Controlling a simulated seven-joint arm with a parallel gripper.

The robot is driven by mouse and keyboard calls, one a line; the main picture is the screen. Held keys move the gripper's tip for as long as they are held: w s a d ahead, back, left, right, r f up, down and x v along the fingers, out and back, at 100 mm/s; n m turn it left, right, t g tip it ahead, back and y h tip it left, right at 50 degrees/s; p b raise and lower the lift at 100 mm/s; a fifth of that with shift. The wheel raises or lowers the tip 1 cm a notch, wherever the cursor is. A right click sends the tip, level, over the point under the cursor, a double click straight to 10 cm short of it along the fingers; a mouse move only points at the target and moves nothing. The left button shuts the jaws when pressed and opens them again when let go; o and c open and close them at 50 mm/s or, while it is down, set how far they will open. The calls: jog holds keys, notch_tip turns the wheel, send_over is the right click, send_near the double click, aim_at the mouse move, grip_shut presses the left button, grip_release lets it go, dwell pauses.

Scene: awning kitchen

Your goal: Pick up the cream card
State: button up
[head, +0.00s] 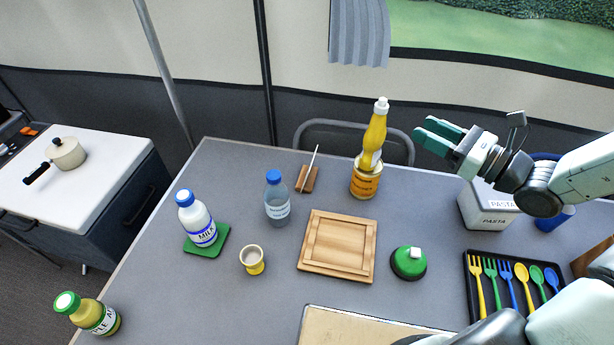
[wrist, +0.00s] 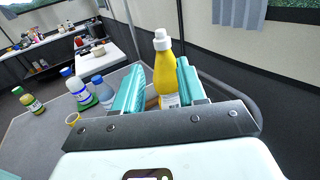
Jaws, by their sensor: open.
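A thin pale card (head: 313,158), seen nearly edge-on, stands tilted in a small brown wooden holder (head: 307,180) at the back middle of the table in the head view. I cannot make out its face. My gripper (head: 430,133) is open and empty, in the air to the right of the card, beyond the yellow bottle (head: 374,138). In the wrist view the open teal fingers (wrist: 159,80) frame the yellow bottle (wrist: 165,75), which lies ahead of them. I cannot make out the card in the wrist view.
The yellow bottle appears to stand on an orange can (head: 365,180), right of the card. A blue-capped water bottle (head: 277,205) stands left of the holder. A wooden board (head: 339,246) lies in front. A pasta box (head: 487,206) and a cutlery tray (head: 472,300) are at right.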

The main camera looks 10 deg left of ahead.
jog(key=s+a+r+n+g+h, duration=0.5)
jog(key=s+a+r+n+g, duration=0.45)
jog(key=n, duration=0.35)
jog(key=s+d+r+n+t+h, duration=0.3)
jog(key=s+r+n+h, duration=0.2)
jog(key=s+n+h, duration=0.35)
jog(key=w+a+f+n+t, duration=0.2)
jog(key=w+a+f+t, duration=0.15)
jog(key=w, duration=0.35)
jog(key=w+a+f+n+t, duration=0.1)
jog(key=w+a+f+t, duration=0.1)
jog(key=w+a+f, duration=0.4)
jog(key=a+f+t+y, duration=0.1)
jog(key=a+f+t, duration=0.15)
jog(key=f, duration=0.65)
jog(key=a+f+t+y, duration=0.1)
jog(key=a+f+t, duration=0.15)
jog(key=f, duration=0.65)
jog(key=shift+m+g+h, duration=0.25)
jog(key=shift+g, duration=0.25)
jog(key=shift+x, duration=5.6)
jog(key=shift+a, duration=0.15)
